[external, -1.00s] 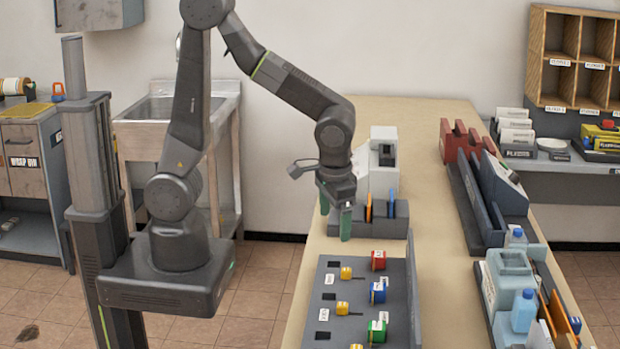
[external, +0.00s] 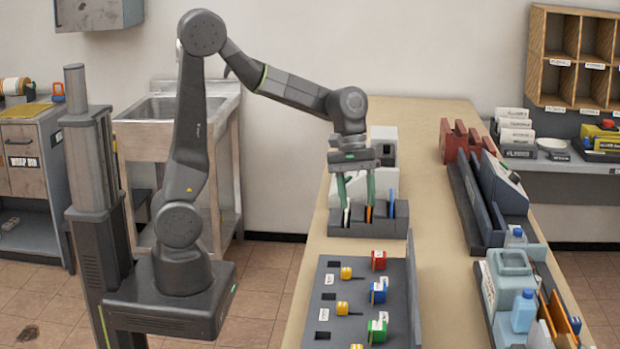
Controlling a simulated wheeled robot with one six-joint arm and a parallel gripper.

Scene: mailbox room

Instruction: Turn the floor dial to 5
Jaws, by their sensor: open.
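I cannot make out a floor dial or its numbers in the external view. My gripper (external: 358,203) is open, its two green fingers pointing down and apart. It hangs over or just in front of a low grey rack (external: 350,229) holding thin upright pieces, among them an orange one and a blue one (external: 401,209). I cannot tell whether the fingers touch any of them. A pale grey box-shaped device (external: 383,140) stands behind the gripper and is partly hidden by it.
A dark panel (external: 343,290) with yellow knobs and red, blue and green blocks lies nearer on the bench (external: 440,270). Grey holders (external: 474,215) and a red block-like holder (external: 458,140) line the right side. The bench's middle strip is clear.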

